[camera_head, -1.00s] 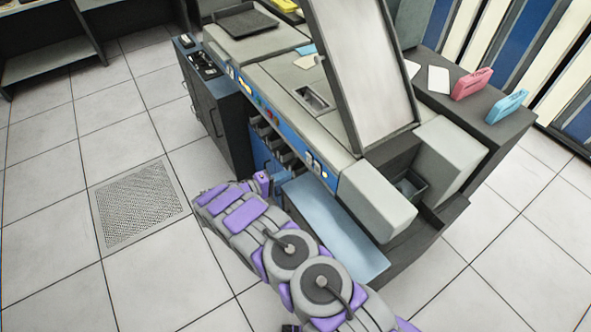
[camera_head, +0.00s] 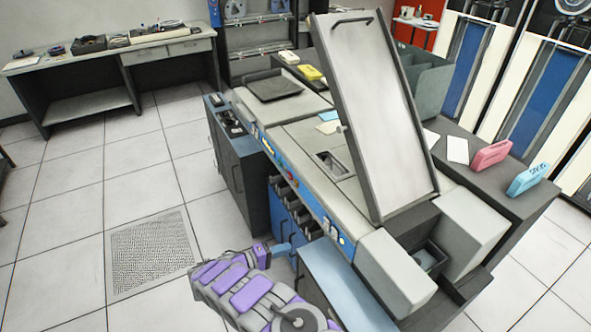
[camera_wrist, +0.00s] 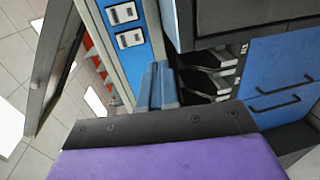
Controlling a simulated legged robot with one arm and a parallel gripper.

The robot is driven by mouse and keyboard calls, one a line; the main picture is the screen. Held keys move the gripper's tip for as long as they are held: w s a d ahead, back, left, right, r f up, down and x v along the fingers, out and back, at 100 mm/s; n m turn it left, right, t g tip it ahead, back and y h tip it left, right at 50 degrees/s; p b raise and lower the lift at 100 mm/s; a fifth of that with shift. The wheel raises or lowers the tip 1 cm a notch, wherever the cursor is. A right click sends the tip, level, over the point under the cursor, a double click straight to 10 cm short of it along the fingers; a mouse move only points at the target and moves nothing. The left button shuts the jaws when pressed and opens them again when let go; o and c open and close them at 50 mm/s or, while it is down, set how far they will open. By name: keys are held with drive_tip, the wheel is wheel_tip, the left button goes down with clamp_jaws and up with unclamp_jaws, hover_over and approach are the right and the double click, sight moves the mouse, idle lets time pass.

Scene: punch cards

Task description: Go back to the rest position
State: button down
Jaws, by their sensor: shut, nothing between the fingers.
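My gripper (camera_head: 284,248) is at the end of my purple and grey arm, low in front of the punch card machine (camera_head: 290,135). In the wrist view its blue fingers (camera_wrist: 157,88) are together and empty, pointing toward the machine's front. The arm is bent and extends forward from the bottom of the head view. I cannot tell how far the fingertips are from the machine's front.
The machine's raised lid (camera_head: 372,120) stands tilted up. A light blue shelf (camera_head: 345,280) juts out right of my gripper. The tiled floor at left is open, with a vent grate (camera_head: 150,253).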

drive_tip(key=w+d+r+m+g, duration=0.1)
drive_tip(key=w+d+r+g, duration=0.15)
drive_tip(key=d+r, duration=0.55)
drive_tip(key=s+d+r+m+g+y, duration=0.2)
drive_tip(key=s+d+r+g, duration=0.3)
drive_tip(key=d+r, duration=0.45)
drive_tip(key=s+d+r+m+g+y, duration=0.1)
drive_tip(key=s+d+r+m+g, duration=0.15)
drive_tip(key=s+d+r, duration=0.65)
drive_tip(key=s+d+r+g+y, duration=0.25)
drive_tip(key=s+r+y, duration=0.35)
drive_tip(key=s, duration=0.8)
drive_tip(key=s+a+y, duration=0.2)
drive_tip(key=s, duration=0.6)
drive_tip(key=s+a+r+m+t+y, duration=0.1)
drive_tip(key=s+a+y, duration=0.1)
drive_tip(key=s, duration=0.7)
drive_tip(key=shift+a+r+y, duration=0.25)
drive_tip(key=shift+r+y, duration=0.05)
drive_tip(key=shift+w+t, duration=0.1)
drive_tip(key=shift+t, duration=0.15)
